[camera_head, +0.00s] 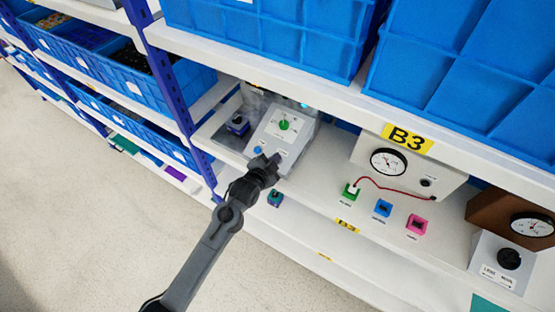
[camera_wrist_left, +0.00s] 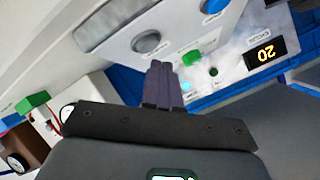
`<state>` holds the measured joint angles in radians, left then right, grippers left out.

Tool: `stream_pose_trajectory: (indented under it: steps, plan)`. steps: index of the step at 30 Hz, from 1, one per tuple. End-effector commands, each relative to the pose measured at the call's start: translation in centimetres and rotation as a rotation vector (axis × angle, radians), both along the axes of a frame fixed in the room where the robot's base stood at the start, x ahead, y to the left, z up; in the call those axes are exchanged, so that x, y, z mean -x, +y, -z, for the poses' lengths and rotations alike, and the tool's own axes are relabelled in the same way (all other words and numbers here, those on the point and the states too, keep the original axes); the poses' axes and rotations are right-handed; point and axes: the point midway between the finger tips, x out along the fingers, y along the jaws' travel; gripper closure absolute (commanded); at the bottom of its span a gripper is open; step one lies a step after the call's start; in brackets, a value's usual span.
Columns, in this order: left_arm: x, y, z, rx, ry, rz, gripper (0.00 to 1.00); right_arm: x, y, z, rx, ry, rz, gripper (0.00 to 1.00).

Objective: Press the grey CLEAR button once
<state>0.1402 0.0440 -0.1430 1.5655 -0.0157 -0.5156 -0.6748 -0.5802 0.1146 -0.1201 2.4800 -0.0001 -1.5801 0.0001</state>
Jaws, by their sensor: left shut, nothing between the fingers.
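A light grey console box (camera_head: 299,135) stands on the shelf, with a green knob (camera_head: 284,125) on its sloped face and a blue button (camera_head: 258,150) lower left. In the left wrist view the round grey button (camera_wrist_left: 147,42) and the blue button (camera_wrist_left: 212,6) show on the panel. My left gripper (camera_head: 275,160) is shut and empty, with its tip in front of the lower part of the panel. In the left wrist view the closed fingertips (camera_wrist_left: 158,66) lie just below the grey button, seemingly apart from it. The gripper seems to hide the grey button in the head view.
A display reading 20 (camera_wrist_left: 264,53) and a small green light (camera_wrist_left: 213,72) show beside the panel. To the right stand a gauge box (camera_head: 365,158), a green block (camera_head: 350,192), a blue block (camera_head: 383,207) and a pink block (camera_head: 416,226). Blue bins (camera_head: 270,35) fill the shelf above.

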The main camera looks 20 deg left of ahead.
Motion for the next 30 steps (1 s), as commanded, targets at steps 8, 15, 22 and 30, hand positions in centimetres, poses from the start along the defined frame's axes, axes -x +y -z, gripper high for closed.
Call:
stream_pose_trajectory:
  steps: [8,15,22,30]
  plan:
    - [-0.26,-0.03,0.73,-0.001,0.001,0.0,1.0,0.0,-0.01,0.27,0.0,0.0,0.0,1.0]
    - [-0.28,-0.04,0.7,0.0,0.0,0.0,1.0,0.02,-0.1,0.26,0.004,0.0,-0.003,1.0]
    - [-0.3,-0.04,0.76,0.0,0.0,0.0,1.0,0.03,-0.24,0.32,0.01,0.001,-0.006,1.0]
    - [-0.42,-0.06,1.01,0.0,-0.001,-0.001,1.0,0.03,-0.22,0.49,0.01,0.001,-0.006,1.0]
